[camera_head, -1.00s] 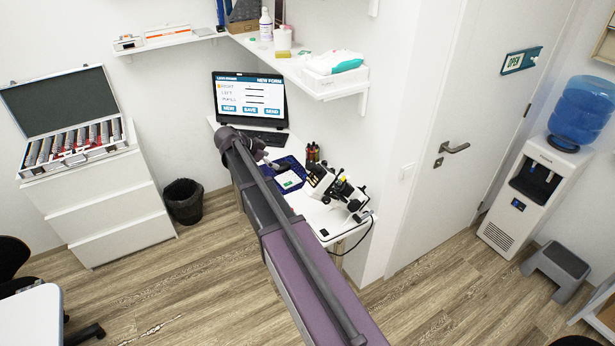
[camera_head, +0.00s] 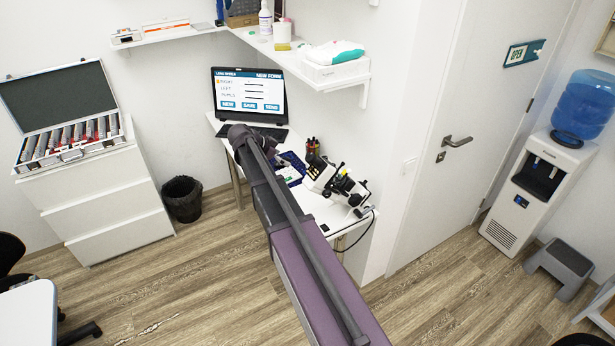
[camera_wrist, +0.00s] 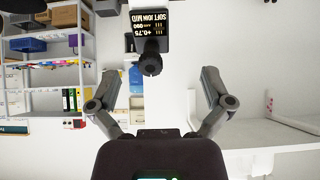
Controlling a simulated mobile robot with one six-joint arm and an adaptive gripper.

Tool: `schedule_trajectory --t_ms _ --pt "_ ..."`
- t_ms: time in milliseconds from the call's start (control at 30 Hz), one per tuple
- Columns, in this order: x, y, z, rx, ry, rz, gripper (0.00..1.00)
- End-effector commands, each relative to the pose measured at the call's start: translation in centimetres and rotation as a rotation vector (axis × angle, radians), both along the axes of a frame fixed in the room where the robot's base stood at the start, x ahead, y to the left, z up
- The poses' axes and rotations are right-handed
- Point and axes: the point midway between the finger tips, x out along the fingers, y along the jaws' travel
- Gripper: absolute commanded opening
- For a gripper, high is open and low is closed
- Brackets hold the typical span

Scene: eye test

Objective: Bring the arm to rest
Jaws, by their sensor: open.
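My gripper (camera_wrist: 157,75) shows in the wrist view with its two dark grey fingers spread wide apart and nothing held between them. A black panel (camera_wrist: 150,22) with upside-down white and gold text and a dark knob (camera_wrist: 150,62) below it appear beyond the fingers; I cannot tell their distance. In the head view my purple and grey arm stretches from the lower right towards the desk (camera_head: 318,208). My gripper is mostly hidden behind the arm there.
The desk holds a laptop (camera_head: 250,92), a partly hidden blue tray (camera_head: 293,160) and a white optical instrument (camera_head: 338,186). A wall shelf (camera_head: 300,68) hangs above. A lens case (camera_head: 62,95) stands open on white drawers (camera_head: 108,205). A bin (camera_head: 182,200) stands between. Floor in front is clear.

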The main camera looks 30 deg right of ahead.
Motion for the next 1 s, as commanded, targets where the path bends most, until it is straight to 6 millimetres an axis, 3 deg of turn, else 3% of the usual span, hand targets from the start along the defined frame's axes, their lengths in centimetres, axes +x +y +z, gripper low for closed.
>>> schedule_trajectory --t_ms 33,333,1000 --pt "0.0 -0.5 -0.9 0.0 0.0 -0.001 1.0" --pt "0.1 -2.4 -2.6 0.0 0.0 -0.001 1.0" --pt "0.1 -2.9 -3.0 0.0 0.0 0.0 1.0"
